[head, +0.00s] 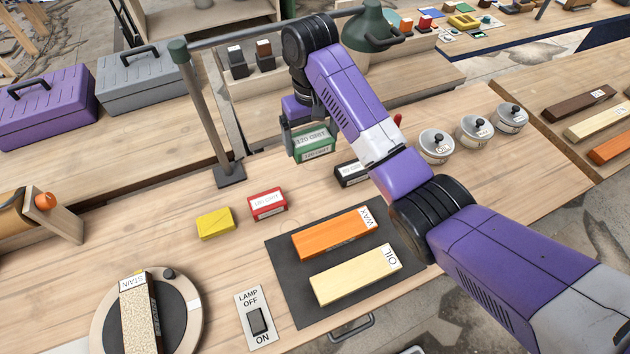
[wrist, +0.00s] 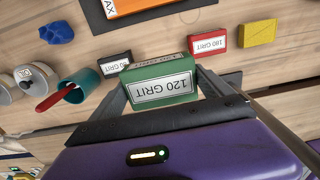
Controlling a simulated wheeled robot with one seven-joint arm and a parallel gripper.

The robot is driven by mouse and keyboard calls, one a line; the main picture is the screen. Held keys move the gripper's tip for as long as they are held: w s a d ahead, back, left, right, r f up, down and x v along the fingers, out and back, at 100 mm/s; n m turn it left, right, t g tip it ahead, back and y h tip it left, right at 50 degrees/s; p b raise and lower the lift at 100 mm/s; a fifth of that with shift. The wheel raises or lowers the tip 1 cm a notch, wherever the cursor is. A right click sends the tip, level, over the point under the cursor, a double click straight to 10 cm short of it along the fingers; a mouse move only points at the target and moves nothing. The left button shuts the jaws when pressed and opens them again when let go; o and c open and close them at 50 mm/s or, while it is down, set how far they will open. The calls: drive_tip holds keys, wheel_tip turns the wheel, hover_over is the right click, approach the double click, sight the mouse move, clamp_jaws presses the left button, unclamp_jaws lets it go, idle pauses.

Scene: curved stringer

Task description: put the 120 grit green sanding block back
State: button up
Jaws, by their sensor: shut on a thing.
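The green 120 grit sanding block (head: 316,150) is held between the fingers of my gripper (head: 311,138), which is shut on it. It appears to be raised above the workbench behind the other blocks. In the wrist view the green block (wrist: 162,88) sits between the two fingers, with its white 120 GRIT label facing the camera. A black block (head: 350,174), partly hidden by my arm in the head view, a red 180 grit block (head: 268,204) and a yellow block (head: 215,223) stand on the bench. A gap lies between the black and red blocks.
A lamp post (head: 205,115) rises left of my gripper. A dark mat (head: 290,262) holds an orange WAX bar and a pale OIL bar. Lidded tins (head: 436,147) stand right of my arm. The wrist view shows a teal cup (wrist: 84,80) with a red handle, and a blue lump (wrist: 57,28).

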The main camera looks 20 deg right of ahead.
drive_tip(key=b, duration=0.6)
hover_over(312, 192)
wheel_tip(312, 192, down, 8)
wheel_tip(312, 192, down, 6)
drive_tip(key=shift+w+f+p, duration=0.1)
drive_tip(key=shift+w+p, duration=0.05)
drive_tip(key=shift+p, duration=0.15)
drive_tip(key=shift+f, duration=2.45)
drive_tip(key=shift+f, duration=0.15)
drive_tip(key=o, duration=1)
drive_tip(key=shift+o, duration=0.2)
wheel_tip(312, 192, up, 12)
drive_tip(key=shift+r, duration=0.2)
